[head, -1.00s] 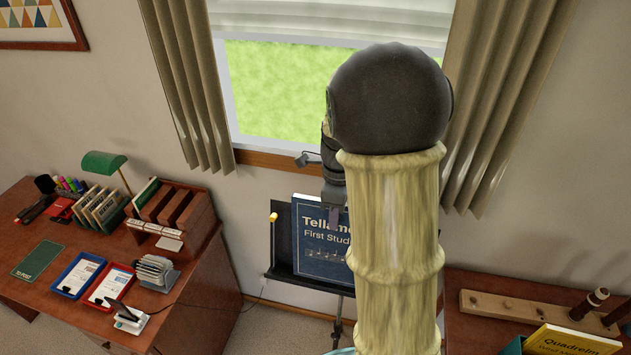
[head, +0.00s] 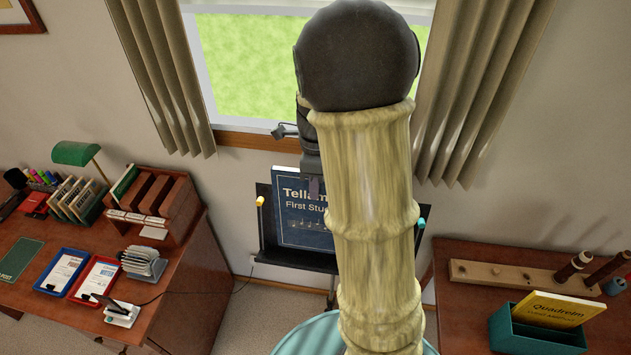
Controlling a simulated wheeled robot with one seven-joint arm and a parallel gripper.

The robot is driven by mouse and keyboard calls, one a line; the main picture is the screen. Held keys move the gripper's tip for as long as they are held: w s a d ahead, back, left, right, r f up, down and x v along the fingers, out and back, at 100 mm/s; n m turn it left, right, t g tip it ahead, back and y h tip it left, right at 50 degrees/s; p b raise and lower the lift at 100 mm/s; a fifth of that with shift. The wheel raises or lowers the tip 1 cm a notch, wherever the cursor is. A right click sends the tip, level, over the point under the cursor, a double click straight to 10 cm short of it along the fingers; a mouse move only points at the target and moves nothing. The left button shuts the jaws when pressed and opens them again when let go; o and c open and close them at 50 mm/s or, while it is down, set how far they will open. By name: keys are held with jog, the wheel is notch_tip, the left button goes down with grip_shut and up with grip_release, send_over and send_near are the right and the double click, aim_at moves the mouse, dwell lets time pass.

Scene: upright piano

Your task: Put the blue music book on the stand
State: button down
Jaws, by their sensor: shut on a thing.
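The blue music book (head: 300,228), with white title lettering, is upright in front of the black music stand (head: 263,232) below the window. Its top edge rises above the stand's panel and its bottom is near the stand's ledge; I cannot tell whether it rests there. My gripper (head: 315,188) points down at the book's top edge and is shut on it. My arm covers the book's right part and much of the stand. A yellow clip (head: 260,201) shows on the stand's left side and a teal clip (head: 421,223) on its right.
At left, a wooden desk (head: 180,300) holds a green lamp (head: 77,153), trays and a letter rack (head: 150,200). At right, another wooden surface (head: 450,330) holds a teal box (head: 540,335) with a yellow book (head: 560,308). A round teal top (head: 292,338) is below the stand.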

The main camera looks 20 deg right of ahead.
aim_at(315, 207)
jog(key=shift+w+a+f+b, duration=0.15)
jog(key=shift+f+b, duration=0.4)
jog(key=shift+f, duration=0.45)
jog(key=shift+w+d+f+b, duration=0.1)
jog(key=shift+f+b, duration=0.4)
jog(key=shift+f, duration=0.45)
jog(key=shift+s+f+b, duration=0.25)
jog(key=shift+f+b, duration=0.15)
jog(key=shift+f, duration=0.25)
jog(key=shift+f+b, duration=0.5)
jog(key=shift+f, duration=1.05)
jog(key=shift+w, duration=0.25)
jog(key=shift+w+d, duration=0.35)
jog(key=shift+d, duration=0.05)
jog(key=shift+w+d, duration=0.2)
jog(key=shift+w, duration=0.1)
